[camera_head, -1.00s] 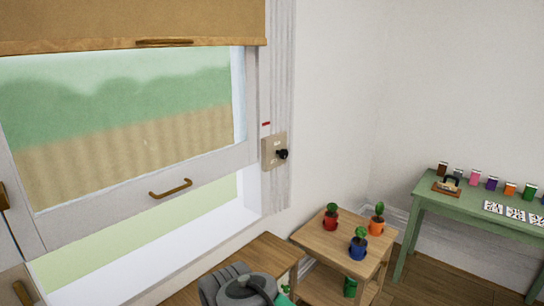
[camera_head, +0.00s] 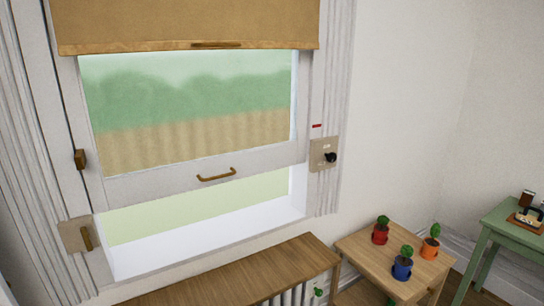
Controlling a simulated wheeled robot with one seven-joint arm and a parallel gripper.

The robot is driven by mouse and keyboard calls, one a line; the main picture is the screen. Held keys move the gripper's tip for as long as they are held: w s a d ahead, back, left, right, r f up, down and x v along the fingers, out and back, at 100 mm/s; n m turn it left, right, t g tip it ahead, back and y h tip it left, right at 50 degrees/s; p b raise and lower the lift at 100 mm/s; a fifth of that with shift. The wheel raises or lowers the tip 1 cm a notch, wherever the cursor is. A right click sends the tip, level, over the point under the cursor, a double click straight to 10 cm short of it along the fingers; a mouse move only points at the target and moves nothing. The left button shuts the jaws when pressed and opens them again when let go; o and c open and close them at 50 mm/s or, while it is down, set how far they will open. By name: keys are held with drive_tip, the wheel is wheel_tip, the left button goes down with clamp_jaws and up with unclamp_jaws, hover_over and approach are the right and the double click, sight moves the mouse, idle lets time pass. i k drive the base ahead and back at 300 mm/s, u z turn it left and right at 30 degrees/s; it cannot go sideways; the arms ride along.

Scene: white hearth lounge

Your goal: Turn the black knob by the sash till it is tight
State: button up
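The black knob (camera_head: 331,157) sits on a beige plate (camera_head: 318,150) on the window frame, to the right of the sash. A small red mark (camera_head: 317,126) is just above the plate. The white sash (camera_head: 150,184) is raised, with a gap under it, and has a brass handle (camera_head: 216,175) on its lower rail. How tight the knob is cannot be told. My gripper is not in view.
A tan blind (camera_head: 180,22) covers the window's top. A wooden shelf (camera_head: 250,268) runs below the sill. A small wooden table (camera_head: 365,255) with red, blue and orange plant pots stands at the right, and a green table (camera_head: 490,225) beyond it. A brass latch (camera_head: 86,237) is at lower left.

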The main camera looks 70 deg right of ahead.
sight(332, 158)
drive_tip(key=u, duration=0.1)
drive_tip(key=k, duration=1.15)
drive_tip(key=z, duration=1.45)
